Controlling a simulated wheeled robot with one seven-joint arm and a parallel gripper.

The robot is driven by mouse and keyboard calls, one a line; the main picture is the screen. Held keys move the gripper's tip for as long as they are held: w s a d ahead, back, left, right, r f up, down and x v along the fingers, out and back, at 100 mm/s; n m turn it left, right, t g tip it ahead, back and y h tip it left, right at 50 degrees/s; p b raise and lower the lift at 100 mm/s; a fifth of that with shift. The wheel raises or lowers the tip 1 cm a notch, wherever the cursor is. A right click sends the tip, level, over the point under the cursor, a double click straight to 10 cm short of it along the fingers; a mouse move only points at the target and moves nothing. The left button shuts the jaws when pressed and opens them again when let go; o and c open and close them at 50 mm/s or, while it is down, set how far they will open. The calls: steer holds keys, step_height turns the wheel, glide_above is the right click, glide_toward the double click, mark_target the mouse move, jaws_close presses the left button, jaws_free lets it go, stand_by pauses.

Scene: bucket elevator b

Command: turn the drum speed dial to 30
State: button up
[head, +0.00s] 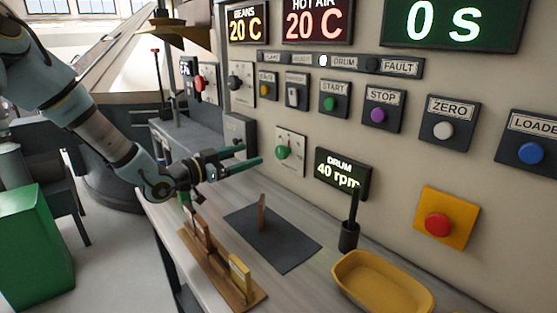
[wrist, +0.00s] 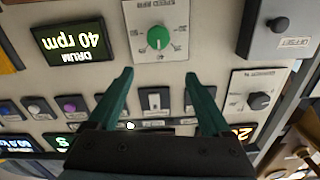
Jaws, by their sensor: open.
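The drum speed dial is a green knob (head: 282,153) on a white plate on the wall panel. It also shows in the wrist view as a green knob (wrist: 158,37), upside down, with a pale pointer mark. The drum display (head: 342,174) below and right of it reads 40 rpm; it appears inverted in the wrist view (wrist: 73,42). My gripper (head: 250,154) is open and empty, with its green fingers left of the dial in the head view. In the wrist view the fingers (wrist: 158,80) spread to either side below the knob, apart from it.
A counter below holds a dark mat (head: 290,252) with an upright brown piece, a wooden rack (head: 195,262), a black cup with a handle (head: 349,236) and a yellow tray (head: 345,290). An orange plate with a red button (head: 438,224) is at right.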

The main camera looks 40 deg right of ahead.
mark_target(279, 155)
steer(key=d+f, duration=0.1)
steer(key=d, duration=0.2)
steer(key=d+f+p, duration=0.1)
steer(key=d, duration=0.5)
steer(key=shift+s+d+f, duration=0.3)
steer(key=shift+d+f, duration=0.1)
steer(key=shift+d+f+p, duration=0.15)
steer(key=shift+d+p, duration=0.15)
steer(key=shift+d, duration=0.45)
jaws_close()
